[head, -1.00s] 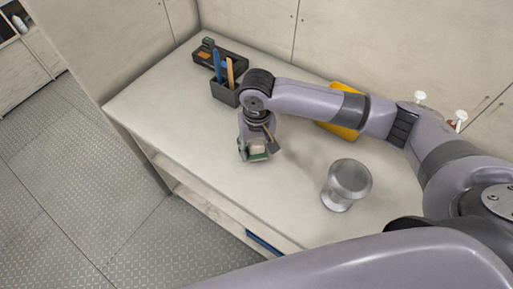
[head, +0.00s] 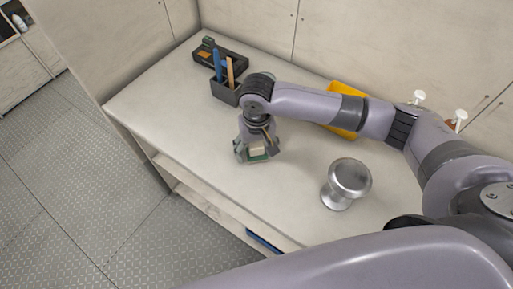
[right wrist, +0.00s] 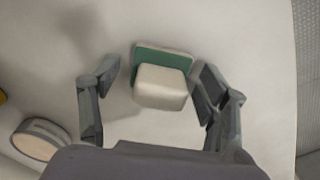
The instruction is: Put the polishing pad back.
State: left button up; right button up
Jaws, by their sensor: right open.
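The polishing pad (head: 258,149), a cream block on a green backing, is on the bench top beneath my right gripper (head: 254,154). In the right wrist view the pad (right wrist: 160,88) lies between the two spread fingers of the right gripper (right wrist: 157,72). The right finger is close to the pad's side; a wider gap shows on the left. The gripper is open and points down; I cannot tell if a finger touches the pad. My left gripper is out of view.
A black tray (head: 233,62) with a green item lies at the back left. Before it stands a dark holder (head: 222,92) with blue and orange tools. A silver, cup-like object (head: 348,182) stands to the right, and a yellow object (head: 345,95) lies behind my arm. The front-left bench is clear.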

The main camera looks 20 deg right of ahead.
aim_at(256, 145)
notch_tip(256, 145, up, 11)
jog(key=shift+r+b, duration=0.1)
jog(key=shift+b, duration=0.5)
jog(key=shift+r, duration=0.55)
